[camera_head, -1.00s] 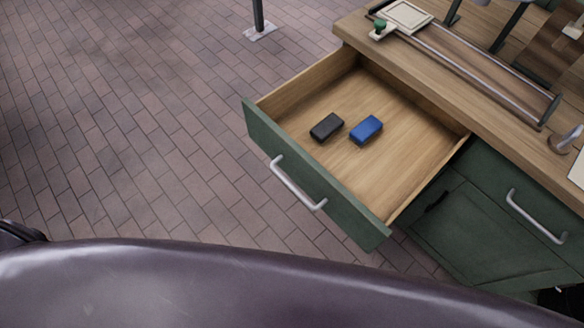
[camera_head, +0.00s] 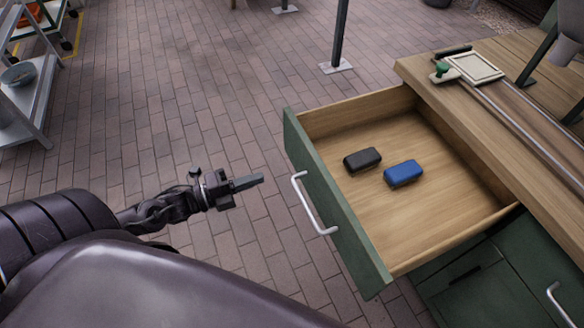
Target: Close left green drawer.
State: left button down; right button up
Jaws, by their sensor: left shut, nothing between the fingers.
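The left green drawer (camera_head: 328,207) is pulled far out of the wooden-topped cabinet. Its green front bears a curved silver handle (camera_head: 311,207). A black case (camera_head: 362,160) and a blue case (camera_head: 404,173) lie on its wooden floor. My left gripper (camera_head: 258,180) comes in from the left, with its fingers together and empty. In the picture it points toward the handle, with a gap between them. My right gripper is not in view.
The wooden countertop (camera_head: 440,95) holds a green-knobbed tool (camera_head: 440,72) and a framed tile (camera_head: 474,68). Another green drawer (camera_head: 540,257) is at the lower right. A metal shelf (camera_head: 35,95) stands at the upper left. Brick floor is clear between shelf and drawer.

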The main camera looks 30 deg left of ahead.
aim_at(303, 164)
pick_arm(q)
jog(key=x, duration=0.9)
jog(key=shift+d, duration=0.1)
jog(key=shift+w+d, duration=0.25)
jog(key=shift+w, duration=0.15)
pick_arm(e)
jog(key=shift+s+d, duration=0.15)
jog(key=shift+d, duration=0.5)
pick_arm(q)
jog(key=shift+d, duration=0.1)
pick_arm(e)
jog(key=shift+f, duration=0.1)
